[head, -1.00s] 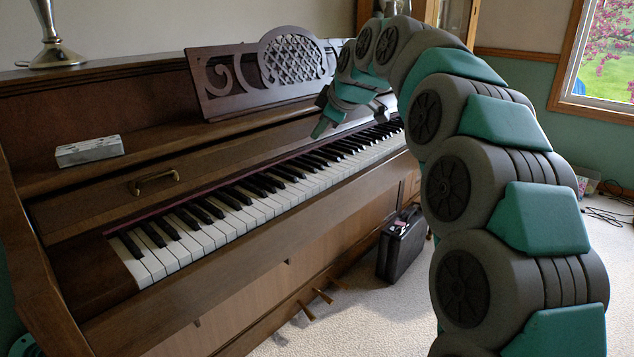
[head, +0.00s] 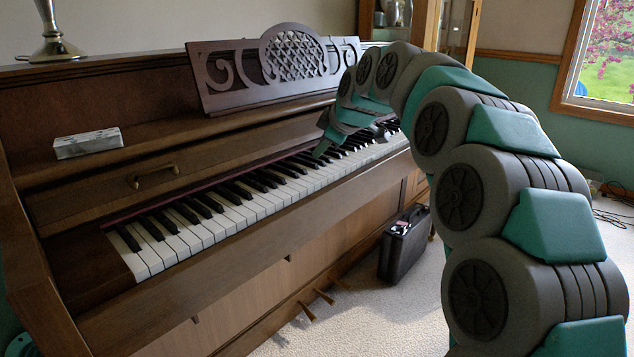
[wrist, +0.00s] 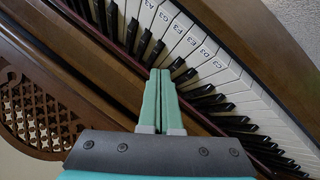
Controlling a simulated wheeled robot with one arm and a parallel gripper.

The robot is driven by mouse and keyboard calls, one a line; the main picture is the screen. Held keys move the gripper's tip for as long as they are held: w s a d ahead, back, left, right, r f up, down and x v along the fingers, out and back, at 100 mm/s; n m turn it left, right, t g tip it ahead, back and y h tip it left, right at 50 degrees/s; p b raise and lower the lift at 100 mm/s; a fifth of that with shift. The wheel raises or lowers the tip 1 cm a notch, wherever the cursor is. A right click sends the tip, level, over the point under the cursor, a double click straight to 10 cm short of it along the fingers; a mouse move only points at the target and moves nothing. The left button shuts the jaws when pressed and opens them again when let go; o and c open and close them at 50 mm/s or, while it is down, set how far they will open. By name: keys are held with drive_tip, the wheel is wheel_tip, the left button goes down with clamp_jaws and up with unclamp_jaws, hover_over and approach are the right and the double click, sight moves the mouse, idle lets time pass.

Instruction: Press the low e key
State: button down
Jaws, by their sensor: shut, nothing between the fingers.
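The piano keyboard (head: 250,200) runs diagonally through the head view. In the wrist view several white keys carry small letter labels, and one appears to read E3 (wrist: 191,41). That key lies up and right of my fingertips. My gripper (head: 320,152) is shut and empty, pointing down at the keyboard's back edge in the head view. In the wrist view its two green fingers (wrist: 160,72) lie together, with their tips by the black keys' back ends. I cannot tell whether they touch anything.
A scrolled music stand (head: 280,70) rises behind the keys. A silvery box (head: 88,143) sits on the piano's ledge, and a metal lamp base (head: 56,48) stands on top. A black case (head: 404,245) is on the carpet at right. The front key rail (head: 260,235) borders the keys.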

sight(321, 178)
drive_tip(key=shift+f+b, duration=0.75)
drive_tip(key=shift+f, duration=0.85)
idle(0.7)
drive_tip(key=shift+f+b, duration=0.3)
drive_tip(key=shift+f, duration=0.1)
drive_tip(key=shift+f, duration=0.5)
idle(0.6)
drive_tip(key=shift+r, duration=0.95)
drive_tip(key=shift+r, duration=0.1)
drive_tip(key=shift+r+p, duration=1.15)
drive_tip(key=shift+r, duration=1.25)
